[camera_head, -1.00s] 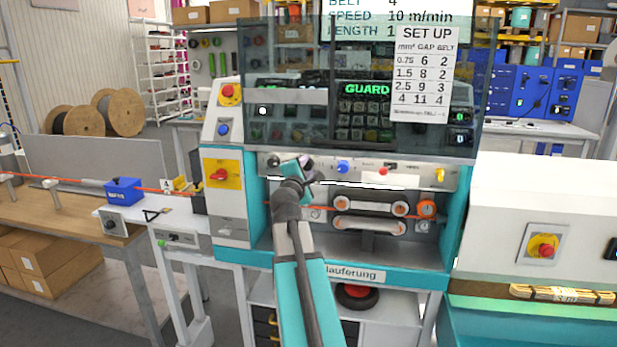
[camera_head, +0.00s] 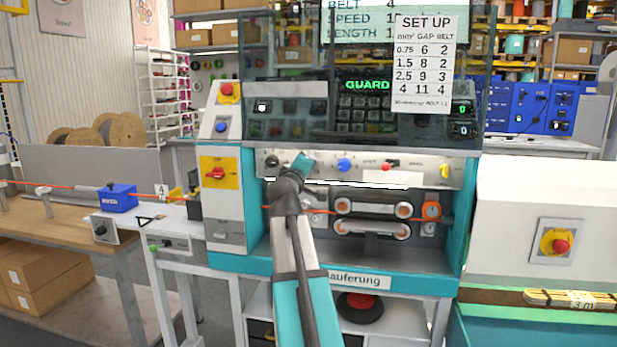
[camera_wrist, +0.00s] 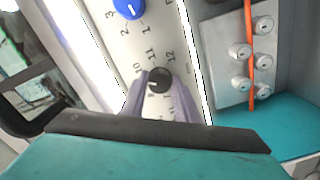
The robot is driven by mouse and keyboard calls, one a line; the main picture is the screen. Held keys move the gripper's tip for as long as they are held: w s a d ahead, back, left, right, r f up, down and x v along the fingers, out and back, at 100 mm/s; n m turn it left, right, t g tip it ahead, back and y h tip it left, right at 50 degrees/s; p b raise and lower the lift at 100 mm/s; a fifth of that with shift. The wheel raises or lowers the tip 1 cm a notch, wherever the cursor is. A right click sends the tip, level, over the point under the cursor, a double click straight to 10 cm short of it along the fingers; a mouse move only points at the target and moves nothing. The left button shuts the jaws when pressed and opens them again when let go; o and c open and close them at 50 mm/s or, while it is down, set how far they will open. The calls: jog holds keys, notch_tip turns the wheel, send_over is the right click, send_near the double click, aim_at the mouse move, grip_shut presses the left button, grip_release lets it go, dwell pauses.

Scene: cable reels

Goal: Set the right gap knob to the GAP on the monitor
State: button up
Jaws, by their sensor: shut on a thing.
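My gripper (camera_wrist: 160,97) is shut on a small black knob (camera_wrist: 159,79) in the wrist view, with a grey finger on each side of it. Printed numbers ring the knob; 10, 11 and 12 show above it, and others are partly hidden by the fingers. I cannot read its pointer. In the head view my gripper (camera_head: 303,162) is at the panel between a dark knob (camera_head: 272,161) on the left and a blue knob (camera_head: 344,165); it hides the held knob. The monitor (camera_head: 350,22) shows BELT 4 and parts of SPEED and LENGTH; no GAP line is in view.
The blue knob with its own scale also shows in the wrist view (camera_wrist: 127,8). A SET UP sheet (camera_head: 424,62) hangs on the dark transparent guard (camera_head: 300,55). A red knob (camera_head: 391,164) and a yellow one (camera_head: 445,171) sit farther right. Rollers (camera_head: 372,208) lie below the panel.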

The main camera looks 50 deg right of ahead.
jog(key=shift+w+a+f+m+b, duration=0.1)
jog(key=shift+f+m+b, duration=0.05)
jog(key=shift+m+b, duration=1.8)
jog(key=shift+w+f+m+b, duration=0.1)
jog(key=shift+m+b, duration=1.6)
jog(key=shift+m, duration=0.4)
jog(key=shift+a+f+m+b, duration=0.1)
jog(key=shift+f+m+b, duration=0.05)
jog(key=shift+m+b, duration=1.8)
jog(key=o, duration=1)
jog(key=shift+c, duration=0.2)
jog(key=shift+o, duration=0.4)
jog(key=shift+r, duration=0.15)
jog(key=shift+s, duration=0.1)
